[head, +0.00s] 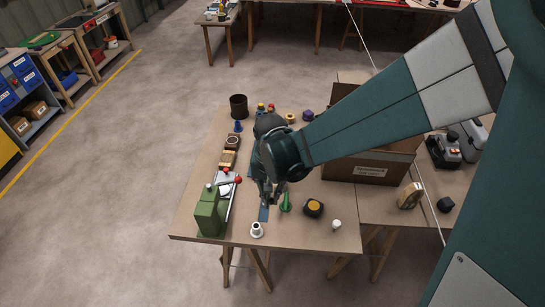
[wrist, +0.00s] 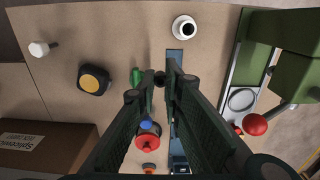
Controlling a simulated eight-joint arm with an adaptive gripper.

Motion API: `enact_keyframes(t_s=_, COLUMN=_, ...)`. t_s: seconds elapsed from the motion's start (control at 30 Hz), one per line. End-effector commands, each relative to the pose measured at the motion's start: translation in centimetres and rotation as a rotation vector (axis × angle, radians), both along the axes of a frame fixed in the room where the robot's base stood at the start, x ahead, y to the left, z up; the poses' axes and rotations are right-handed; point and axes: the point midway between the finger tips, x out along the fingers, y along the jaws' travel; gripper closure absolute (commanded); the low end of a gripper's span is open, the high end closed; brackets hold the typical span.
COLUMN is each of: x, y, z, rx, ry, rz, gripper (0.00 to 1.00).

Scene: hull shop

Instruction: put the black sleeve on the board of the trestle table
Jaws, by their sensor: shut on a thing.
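My gripper (head: 268,200) points down over the trestle table's board (head: 320,242), near its front half. In the wrist view its fingers (wrist: 160,78) are closed around a small black piece, the black sleeve (wrist: 160,79), mostly covered by the fingertips. In the head view the sleeve is hidden or too small to make out. Bare tan board (wrist: 120,40) shows beyond the fingertips in the wrist view. I cannot tell how far the sleeve is above the board.
Close to the gripper lie a blue strip (head: 263,214), a green piece (head: 285,203) and a white flanged bush (head: 257,230). A green machine (head: 209,213) stands left. A yellow-topped black block (head: 313,208) and white knob (head: 336,224) are right. A cardboard box (head: 368,172) stands behind.

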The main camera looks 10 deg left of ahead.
Motion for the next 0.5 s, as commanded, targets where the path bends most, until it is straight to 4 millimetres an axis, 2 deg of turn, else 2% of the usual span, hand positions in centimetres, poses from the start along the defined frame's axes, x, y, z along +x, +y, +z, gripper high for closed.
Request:
enact_keyframes(t_s=0.27, x=0.0, y=0.0, z=-0.2, rx=0.000, ry=0.000, rz=0.000, gripper=0.98)
enact_keyframes(t_s=0.5, x=0.0, y=0.0, z=-2.3, rx=0.000, ry=0.000, rz=0.000, gripper=0.98)
